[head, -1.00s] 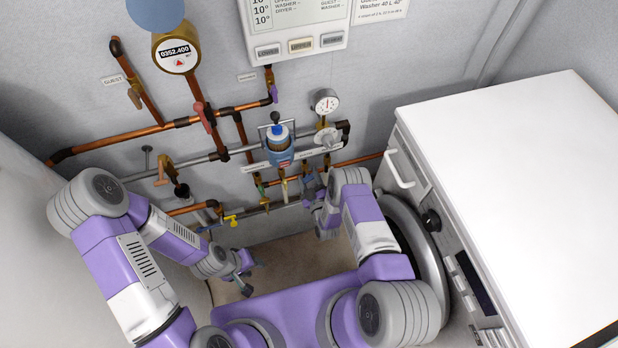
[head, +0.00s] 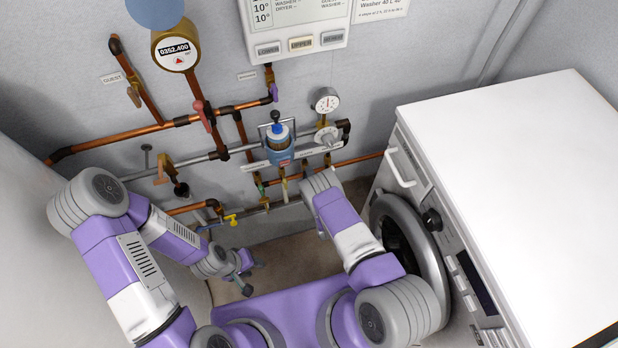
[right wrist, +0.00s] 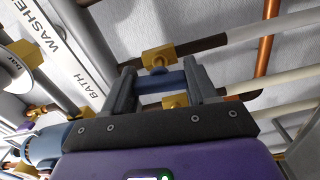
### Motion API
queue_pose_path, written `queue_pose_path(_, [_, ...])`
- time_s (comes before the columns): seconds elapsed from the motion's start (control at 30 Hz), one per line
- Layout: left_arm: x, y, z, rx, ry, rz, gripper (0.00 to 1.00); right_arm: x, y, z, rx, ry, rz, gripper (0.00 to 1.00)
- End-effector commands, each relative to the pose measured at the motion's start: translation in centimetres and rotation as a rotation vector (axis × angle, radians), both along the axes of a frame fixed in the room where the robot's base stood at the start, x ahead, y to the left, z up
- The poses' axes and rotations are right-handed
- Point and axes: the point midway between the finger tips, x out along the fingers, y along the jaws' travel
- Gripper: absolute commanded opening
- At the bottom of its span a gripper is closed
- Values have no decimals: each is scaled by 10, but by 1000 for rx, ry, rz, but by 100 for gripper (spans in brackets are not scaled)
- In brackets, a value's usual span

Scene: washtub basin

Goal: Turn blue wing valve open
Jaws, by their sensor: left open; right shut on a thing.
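The blue wing valve (right wrist: 163,82) shows in the right wrist view as a blue bar in front of a brass body (right wrist: 158,58) on a pipe. My right gripper (right wrist: 164,88) has one finger on either side of the blue bar and is shut on it. In the head view, my own right wrist hides that gripper and the valve. My left gripper (head: 246,272) is open and empty, low and well to the left of the right arm.
A white strip lettered WASHER and BATH (right wrist: 72,55) runs beside the valve. A yellow-handled valve (head: 231,218) and green-handled valve (head: 259,184) lie left of my right arm. The white washer (head: 500,170) stands close on the right.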

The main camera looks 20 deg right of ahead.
Motion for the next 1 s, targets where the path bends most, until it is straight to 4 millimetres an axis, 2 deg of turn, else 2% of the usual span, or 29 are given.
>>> queue_pose_path(0.3, [0, 0, -1, 0, 0, 0, 43, -2, -2, -2, -122, 1, -5, 27])
queue_pose_path(0.83, [0, 0, -1, 0, 0, 0, 43, -2, -3, -2, -146, 1, -6, 27])
queue_pose_path(0.87, [0, 0, -1, 0, 0, 0, 43, -2, -3, -2, -146, 1, -6, 59])
queue_pose_path(1.0, [0, 0, -1, 0, 0, 0, 43, -1, -2, -1, -144, 0, -6, 80])
